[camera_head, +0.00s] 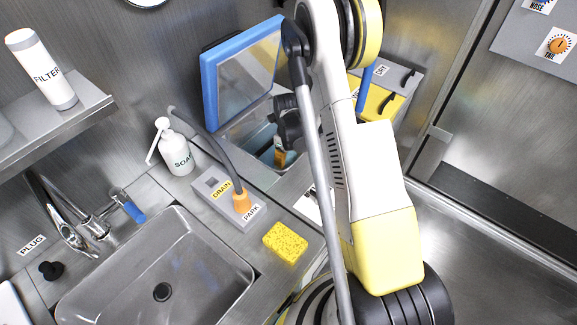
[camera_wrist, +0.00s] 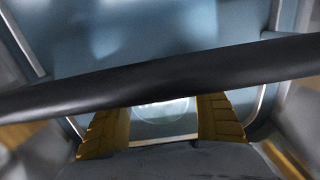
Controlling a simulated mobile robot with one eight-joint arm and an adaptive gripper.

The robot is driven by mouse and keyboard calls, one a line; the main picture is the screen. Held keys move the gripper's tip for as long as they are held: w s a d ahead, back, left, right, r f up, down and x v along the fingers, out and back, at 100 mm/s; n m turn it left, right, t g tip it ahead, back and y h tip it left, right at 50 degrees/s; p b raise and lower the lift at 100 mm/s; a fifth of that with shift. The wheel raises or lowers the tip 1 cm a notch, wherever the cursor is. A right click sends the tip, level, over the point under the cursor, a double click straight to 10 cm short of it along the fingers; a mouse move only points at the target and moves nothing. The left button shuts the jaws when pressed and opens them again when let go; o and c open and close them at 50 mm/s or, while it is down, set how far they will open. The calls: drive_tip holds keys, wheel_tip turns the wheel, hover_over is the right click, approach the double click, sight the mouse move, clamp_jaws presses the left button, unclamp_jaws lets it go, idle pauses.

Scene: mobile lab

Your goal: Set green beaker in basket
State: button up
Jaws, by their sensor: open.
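My gripper (camera_head: 281,157) reaches down into an open, blue-lidded bin (camera_head: 243,72) in the counter. In the wrist view its two ridged, yellow-brown fingers (camera_wrist: 163,118) are apart. A pale round outline (camera_wrist: 163,108) shows on the surface beyond the gap between them. I cannot tell whether it is a glass item. A dark bar (camera_wrist: 190,78) crosses in front of the fingers in that view. I see no clearly green beaker in either view. I cannot make out a basket for certain; my arm hides much of the bin's inside.
A drain-and-park block (camera_head: 226,200) with a grey hose, a soap bottle (camera_head: 174,150) and a yellow sponge (camera_head: 286,243) sit near the bin. A steel sink (camera_head: 155,275) lies at front left. Grey and yellow drawers (camera_head: 385,95) stand behind my arm.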

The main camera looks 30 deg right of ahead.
drive_tip(key=s+a+r+n+t+p, duration=0.1)
drive_tip(key=a+r+n+p, duration=0.15)
drive_tip(key=r, duration=0.75)
drive_tip(key=a+r+n+p, duration=0.1)
drive_tip(key=r+n, duration=0.3)
drive_tip(key=r, duration=0.6)
drive_tip(key=s+a+r+n+t, duration=0.3)
drive_tip(key=s+a+r+n, duration=0.3)
drive_tip(key=n, duration=0.6)
drive_tip(key=s+a+r+n+t, duration=0.3)
drive_tip(key=s+a+r+n, duration=0.3)
drive_tip(key=s+r+n, duration=0.4)
drive_tip(key=shift+s+n, duration=0.45)
drive_tip(key=shift+n, duration=1.3)
drive_tip(key=shift+d+r, duration=0.1)
